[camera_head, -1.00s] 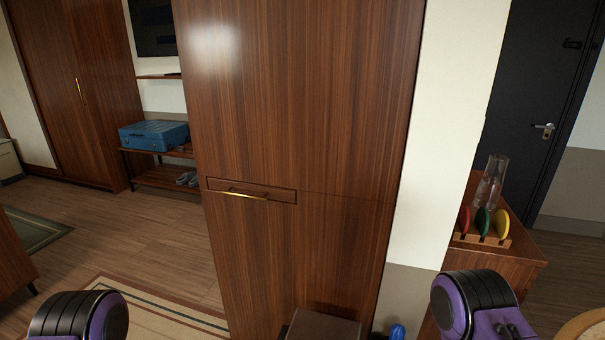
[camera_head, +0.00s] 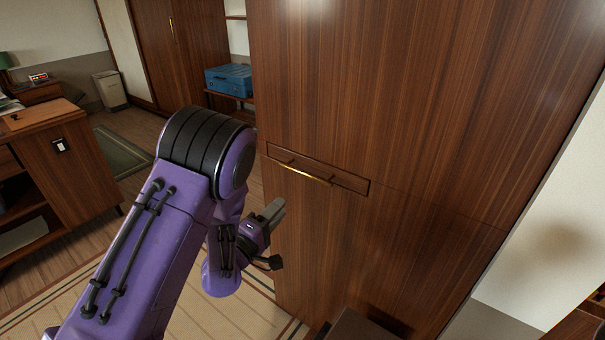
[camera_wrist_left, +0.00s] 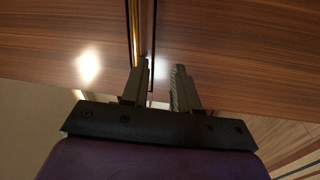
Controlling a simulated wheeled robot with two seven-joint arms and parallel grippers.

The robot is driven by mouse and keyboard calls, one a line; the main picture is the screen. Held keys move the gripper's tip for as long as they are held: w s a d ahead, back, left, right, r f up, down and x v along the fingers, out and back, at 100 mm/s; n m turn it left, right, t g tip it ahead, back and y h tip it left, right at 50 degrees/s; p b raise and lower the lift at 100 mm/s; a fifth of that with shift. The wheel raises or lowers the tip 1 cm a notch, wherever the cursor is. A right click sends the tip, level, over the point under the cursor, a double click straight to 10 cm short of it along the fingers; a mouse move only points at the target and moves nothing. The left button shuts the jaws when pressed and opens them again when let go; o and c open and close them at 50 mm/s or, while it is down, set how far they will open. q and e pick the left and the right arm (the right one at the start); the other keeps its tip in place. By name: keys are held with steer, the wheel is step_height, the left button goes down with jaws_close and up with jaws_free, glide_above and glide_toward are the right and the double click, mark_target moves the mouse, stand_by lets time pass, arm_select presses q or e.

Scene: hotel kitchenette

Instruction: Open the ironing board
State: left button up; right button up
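A tall dark wood cabinet (camera_head: 420,130) fills the middle and right of the head view. A gold bar handle (camera_head: 308,174) is set in a narrow recessed panel (camera_head: 350,182) on its front. No ironing board shape shows apart from this closed front. My left gripper (camera_head: 274,212) is below and left of the handle, apart from it. In the left wrist view my left gripper (camera_wrist_left: 160,76) has its two fingers apart with nothing between them. There the gold handle (camera_wrist_left: 134,30) lies beyond the fingertips, roughly in line with one finger. My right gripper is not in view.
A dark box-like top (camera_head: 360,328) stands at the cabinet's foot. A striped rug (camera_head: 235,318) lies on the floor below my left arm. A blue suitcase (camera_head: 229,80) sits on a shelf behind, and a wooden desk (camera_head: 70,165) stands at the left.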

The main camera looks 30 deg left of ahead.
mark_target(302, 173)
arm_select(q)
steer(key=shift+n+t+h, duration=0.4)
steer(key=shift+t, duration=0.2)
steer(key=r+p+x, duration=0.1)
steer(key=x, duration=0.3)
steer(key=r+p+x, duration=0.1)
steer(key=x, duration=0.3)
steer(key=p+x, duration=0.1)
steer(key=x, duration=0.3)
steer(key=shift+s+r, duration=0.35)
steer(key=shift+r, duration=0.05)
jaws_close()
